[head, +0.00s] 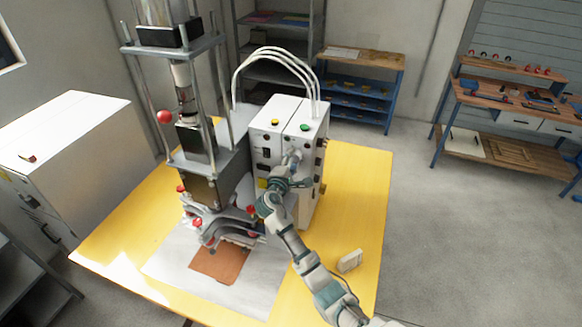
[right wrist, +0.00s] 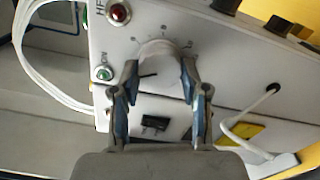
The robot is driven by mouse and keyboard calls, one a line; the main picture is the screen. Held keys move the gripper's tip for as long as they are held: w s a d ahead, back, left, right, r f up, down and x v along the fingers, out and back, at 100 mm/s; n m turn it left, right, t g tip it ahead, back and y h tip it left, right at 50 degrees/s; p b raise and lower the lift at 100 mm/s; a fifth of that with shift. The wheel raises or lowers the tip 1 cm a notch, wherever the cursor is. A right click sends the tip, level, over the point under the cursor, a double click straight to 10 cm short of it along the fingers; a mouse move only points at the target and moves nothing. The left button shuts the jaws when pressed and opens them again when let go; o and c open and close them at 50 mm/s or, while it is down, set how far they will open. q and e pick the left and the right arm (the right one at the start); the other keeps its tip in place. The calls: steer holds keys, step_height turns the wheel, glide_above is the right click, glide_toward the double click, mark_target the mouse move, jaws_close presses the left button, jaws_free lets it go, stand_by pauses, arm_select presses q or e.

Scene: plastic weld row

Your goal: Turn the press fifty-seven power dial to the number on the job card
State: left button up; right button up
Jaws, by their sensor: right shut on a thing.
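The power dial (right wrist: 158,50) is a pale round knob on the front of the white control box (head: 312,135), with small marks around it and a short dark line at its lower left. My right gripper (right wrist: 160,78) has one finger on each side of the dial and is shut on it. In the head view my right gripper (head: 291,170) is at the box's front and hides much of the dial. The numbers are too small to read. I cannot make out a job card. My left gripper is not in view.
The press (head: 200,130) stands left of the box on a yellow table (head: 355,200). A small pale block (head: 350,261) lies at the table's right. A red lamp (right wrist: 118,14) and a green lamp (right wrist: 103,74) sit beside the dial. White cables (head: 275,55) arch above the box.

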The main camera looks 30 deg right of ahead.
steer(key=shift+d+r, duration=0.15)
steer(key=shift+r, duration=0.05)
steer(key=o, duration=1.1)
steer(key=shift+d+f, duration=0.15)
steer(key=shift+f, duration=0.1)
steer(key=v, duration=1.2)
steer(key=shift+d, duration=0.15)
